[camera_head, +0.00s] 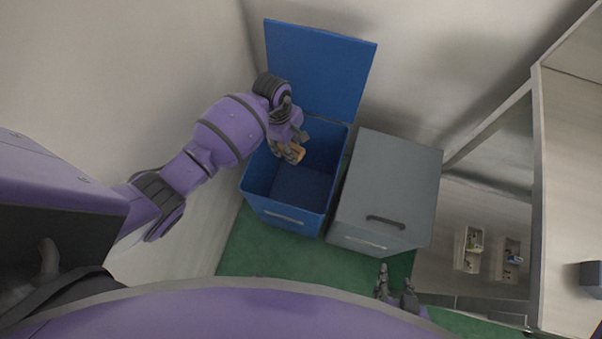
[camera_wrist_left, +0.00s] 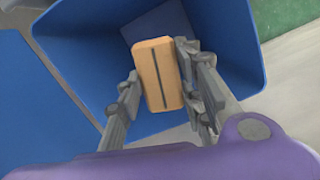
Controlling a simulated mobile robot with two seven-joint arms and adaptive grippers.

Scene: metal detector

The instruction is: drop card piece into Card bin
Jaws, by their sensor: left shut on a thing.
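The card piece (camera_wrist_left: 157,74) is a tan-orange block with a dark line along it. My left gripper (camera_head: 291,153) is shut on it, with a finger on either side in the left wrist view (camera_wrist_left: 160,90). The piece also shows in the head view (camera_head: 293,149). The Card bin (camera_head: 283,217) appears to be the blue bin with its lid raised. The left gripper and card piece are over its opening, and the bin looks empty below. My right gripper (camera_head: 396,277) is low in the head view, its fingers apart and empty.
A grey bin (camera_head: 395,190) with a closed lid stands right of the blue one. The raised blue lid (camera_head: 318,68) is at the back. Small white trays (camera_head: 467,250) with items sit farther right. Green floor (camera_head: 270,255) lies in front.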

